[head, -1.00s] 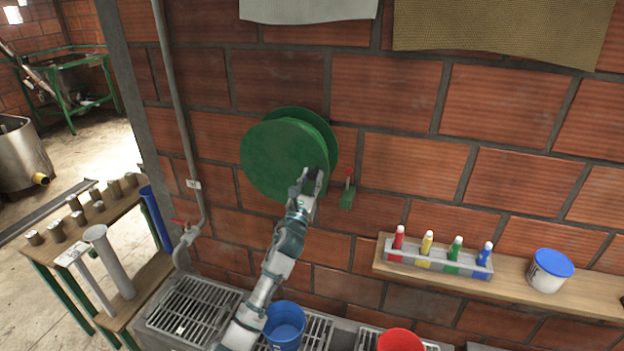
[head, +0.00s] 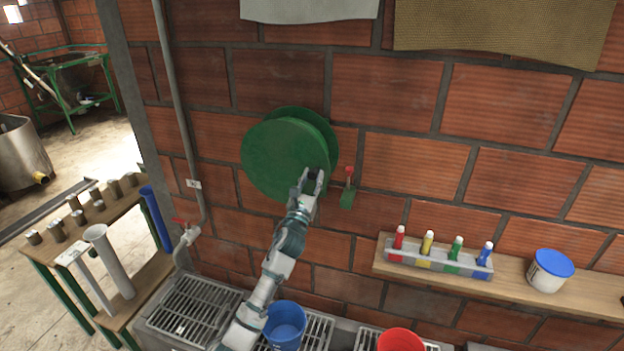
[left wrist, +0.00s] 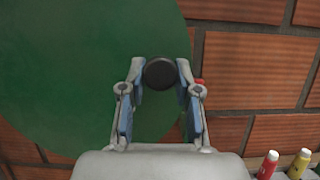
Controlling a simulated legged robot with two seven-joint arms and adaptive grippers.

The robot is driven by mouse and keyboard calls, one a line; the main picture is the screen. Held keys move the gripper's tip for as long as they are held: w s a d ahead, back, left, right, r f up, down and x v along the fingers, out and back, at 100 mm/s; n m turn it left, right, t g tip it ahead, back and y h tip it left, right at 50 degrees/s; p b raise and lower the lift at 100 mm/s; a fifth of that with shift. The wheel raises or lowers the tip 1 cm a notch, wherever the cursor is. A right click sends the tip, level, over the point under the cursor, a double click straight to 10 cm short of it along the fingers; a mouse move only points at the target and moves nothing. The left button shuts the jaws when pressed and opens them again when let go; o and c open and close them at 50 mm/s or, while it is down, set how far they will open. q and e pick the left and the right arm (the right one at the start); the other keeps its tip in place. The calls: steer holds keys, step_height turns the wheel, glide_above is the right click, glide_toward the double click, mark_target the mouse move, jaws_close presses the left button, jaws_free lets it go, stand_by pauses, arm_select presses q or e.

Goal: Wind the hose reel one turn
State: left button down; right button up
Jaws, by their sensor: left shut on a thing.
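The green hose reel (head: 278,158) is mounted on the brick wall in the middle of the head view. Its round front disc also fills the left of the left wrist view (left wrist: 75,70). A dark round crank knob (left wrist: 160,73) stands out near the disc's lower right edge. My left gripper (head: 313,178) is at that knob, and in the left wrist view its two fingers (left wrist: 160,85) are on either side of it, shut on it. No hose can be made out on the reel. My right gripper is not in view.
A small green bracket with a red-tipped lever (head: 348,188) is on the wall just right of the reel. A pipe with a red valve handle (head: 182,221) runs at the left. A shelf (head: 510,290) with bottles is at right. Buckets (head: 286,322) stand below.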

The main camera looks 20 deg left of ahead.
arm_select(q)
steer(key=shift+f, duration=0.2)
steer(key=c, duration=1.1)
jaws_free()
steer(key=shift+o, duration=1.4)
steer(key=shift+w, duration=0.2)
steer(key=shift+w+f, duration=0.1)
steer(key=shift+w, duration=0.1)
steer(key=shift+s, duration=0.3)
steer(key=v, duration=1.1)
steer(key=shift+f, duration=0.2)
steer(key=shift+s, duration=0.1)
